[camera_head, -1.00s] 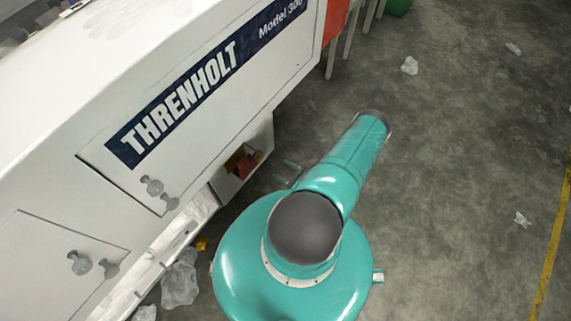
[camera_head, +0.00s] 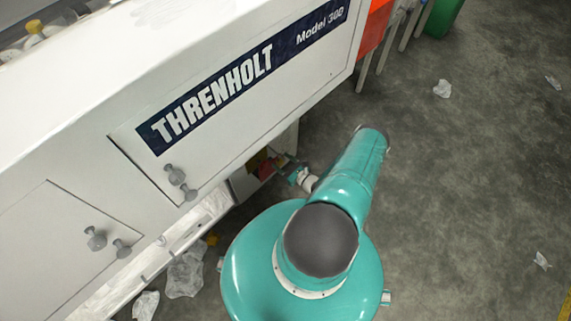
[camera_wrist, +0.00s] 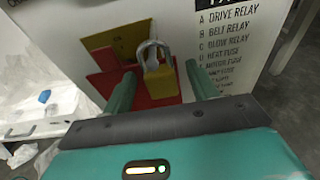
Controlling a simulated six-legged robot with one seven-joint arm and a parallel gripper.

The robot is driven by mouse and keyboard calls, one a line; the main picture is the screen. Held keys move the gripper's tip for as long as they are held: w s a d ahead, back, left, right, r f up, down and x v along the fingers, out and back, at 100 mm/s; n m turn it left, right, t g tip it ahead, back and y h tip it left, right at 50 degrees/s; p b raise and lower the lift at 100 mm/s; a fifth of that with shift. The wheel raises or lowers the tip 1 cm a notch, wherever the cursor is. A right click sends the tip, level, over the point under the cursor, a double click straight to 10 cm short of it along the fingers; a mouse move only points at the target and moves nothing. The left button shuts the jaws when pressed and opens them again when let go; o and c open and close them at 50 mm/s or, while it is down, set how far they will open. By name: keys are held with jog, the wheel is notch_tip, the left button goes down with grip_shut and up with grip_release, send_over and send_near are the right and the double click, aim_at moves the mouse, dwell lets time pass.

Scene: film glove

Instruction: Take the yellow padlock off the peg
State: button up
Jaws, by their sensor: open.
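The yellow padlock (camera_wrist: 161,80) with its silver shackle hangs in front of a red and yellow plate (camera_wrist: 118,52) on the white machine panel, in the wrist view. My gripper (camera_wrist: 163,82) is open, with one teal finger on each side of the padlock. I cannot tell whether either finger touches it. In the head view my gripper (camera_head: 293,172) is beside the machine's lower side, near the red and yellow plate (camera_head: 263,164). The padlock cannot be made out clearly there.
The white Threnholt machine (camera_head: 250,110) fills the left, with grey knobs (camera_head: 97,240) sticking out. A printed relay list (camera_wrist: 230,45) is right of the padlock. Crumpled plastic (camera_head: 186,274) lies by the machine's foot. The concrete floor (camera_head: 460,190) on the right is mostly open.

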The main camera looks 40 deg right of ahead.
jog(key=c, duration=1.2)
jog(key=shift+o, duration=0.2)
jog(key=shift+r, duration=0.1)
jog(key=shift+r, duration=0.3)
jog(key=s, duration=0.7)
jog(key=shift+s+d, duration=0.15)
jog(key=shift+s, duration=0.1)
dwell(0.3)
